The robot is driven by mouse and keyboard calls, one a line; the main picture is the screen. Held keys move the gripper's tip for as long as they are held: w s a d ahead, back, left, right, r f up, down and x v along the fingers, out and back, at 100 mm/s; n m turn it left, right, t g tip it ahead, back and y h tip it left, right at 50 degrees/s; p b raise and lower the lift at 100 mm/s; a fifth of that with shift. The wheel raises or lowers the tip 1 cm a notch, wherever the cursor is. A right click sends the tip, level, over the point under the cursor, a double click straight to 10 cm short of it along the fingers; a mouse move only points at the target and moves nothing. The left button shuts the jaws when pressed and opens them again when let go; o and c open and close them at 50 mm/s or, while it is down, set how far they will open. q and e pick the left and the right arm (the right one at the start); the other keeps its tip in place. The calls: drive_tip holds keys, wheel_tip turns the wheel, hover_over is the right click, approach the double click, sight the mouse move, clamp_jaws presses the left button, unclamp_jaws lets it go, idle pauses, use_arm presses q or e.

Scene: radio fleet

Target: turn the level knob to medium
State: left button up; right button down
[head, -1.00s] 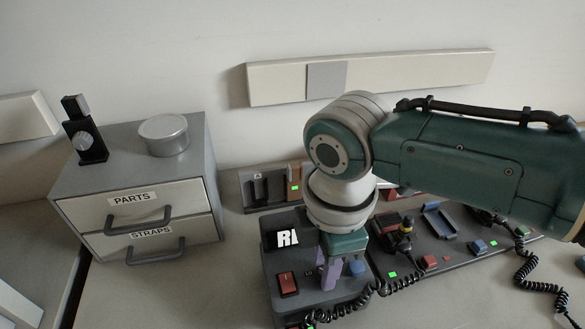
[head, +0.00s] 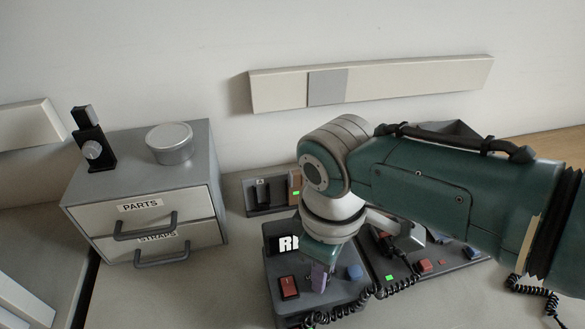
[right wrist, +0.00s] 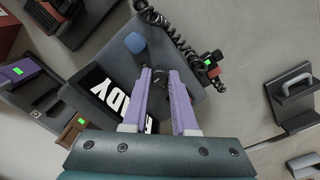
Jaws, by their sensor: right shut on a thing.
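The base unit (head: 335,298) is a grey box with a black display (head: 277,238) whose white letters are partly covered; in the right wrist view the display reads "ADY". A red rocker switch (head: 289,286) and a blue knob (head: 354,271) are on its top. My right gripper (head: 319,280) has purple fingers and points down at the top between switch and blue knob. In the right wrist view the fingers (right wrist: 160,74) are close together around the level knob, which they mostly hide. Its pointer and setting marks cannot be read. My left gripper is not in view.
A grey cabinet (head: 207,160) with PARTS and STRAPS drawers stands at left, with a round tin (head: 170,146) on it. A coiled cord (head: 350,308) runs along the unit's front. A panel with several blocks (head: 425,265) lies at right, partly behind my arm.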

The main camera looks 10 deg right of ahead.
idle(0.3)
drive_tip(key=c, duration=0.7)
unclamp_jaws()
wheel_tip(320, 180, up, 10)
drive_tip(key=p, duration=0.4)
drive_tip(key=shift+s+a, duration=0.15)
drive_tip(key=shift+s, duration=0.05)
